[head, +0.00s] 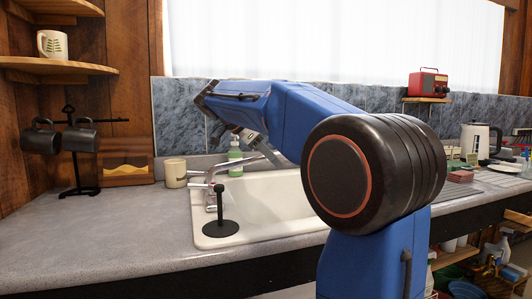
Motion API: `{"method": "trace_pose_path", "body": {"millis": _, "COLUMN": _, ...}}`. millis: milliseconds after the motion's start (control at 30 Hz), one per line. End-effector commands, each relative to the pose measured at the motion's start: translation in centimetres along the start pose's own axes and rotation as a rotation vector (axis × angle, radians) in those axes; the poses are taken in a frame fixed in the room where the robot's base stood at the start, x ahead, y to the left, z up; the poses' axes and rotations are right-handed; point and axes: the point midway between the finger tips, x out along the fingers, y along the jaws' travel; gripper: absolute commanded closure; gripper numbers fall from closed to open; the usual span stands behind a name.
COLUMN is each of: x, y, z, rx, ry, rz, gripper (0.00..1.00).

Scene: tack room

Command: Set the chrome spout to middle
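The chrome spout (228,165) belongs to a tap at the back left of the white sink (268,207). It slants up and to the right from the tap body (211,185). My blue arm reaches over the sink from the right. My gripper (268,152) hangs below the wrist, pointing down and right, close to the spout's upper end. Whether it touches the spout cannot be told. The fingers are small and partly behind my arm, so their opening is unclear. My arm hides the sink's right part.
A black upright rod on a round base (220,228) stands at the sink's front left corner. A black mug stand (75,155) is left. The left counter (105,230) is clear in front.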

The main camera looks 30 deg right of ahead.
Motion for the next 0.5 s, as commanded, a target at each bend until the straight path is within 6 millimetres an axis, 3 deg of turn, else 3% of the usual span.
{"method": "trace_pose_path", "body": {"millis": 167, "x": -1.5, "y": -0.1, "z": 0.0, "rx": -0.001, "ry": 0.000, "rz": -0.003, "gripper": 0.65}}
{"method": "trace_pose_path", "body": {"millis": 500, "x": -8.0, "y": -0.1, "z": 0.1, "rx": -0.002, "ry": -0.001, "rz": -0.004, "gripper": 0.65}}
